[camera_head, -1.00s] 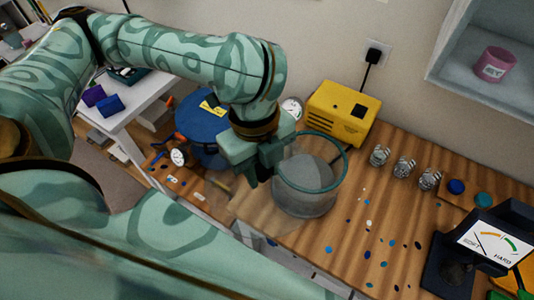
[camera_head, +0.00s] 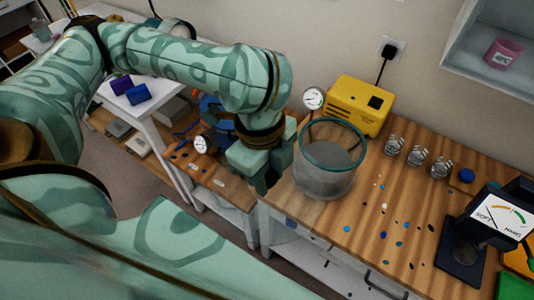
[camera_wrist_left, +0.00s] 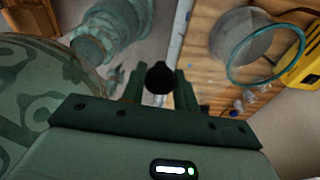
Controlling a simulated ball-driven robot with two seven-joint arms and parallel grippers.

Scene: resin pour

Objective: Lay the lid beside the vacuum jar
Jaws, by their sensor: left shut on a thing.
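The vacuum jar (camera_head: 323,182) is a grey, see-through cylinder with a teal rim, upright on the wooden bench. Its top is open; it also shows at upper right in the left wrist view (camera_wrist_left: 243,38). My left gripper (camera_head: 264,184) is just left of the jar, over the bench's left edge. In the left wrist view its fingers (camera_wrist_left: 160,82) are shut on the black knob of the lid (camera_wrist_left: 160,76). The lid's clear disc is hard to make out, so its exact edge and height cannot be told. My right gripper is in neither view.
A yellow pump (camera_head: 356,104) and a gauge (camera_head: 314,97) stand behind the jar. Several metal pieces (camera_head: 418,158) and a dial meter (camera_head: 492,221) are to the right. Coloured spots dot the bench (camera_head: 350,235), which is otherwise clear in front. A white table (camera_head: 150,112) stands left.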

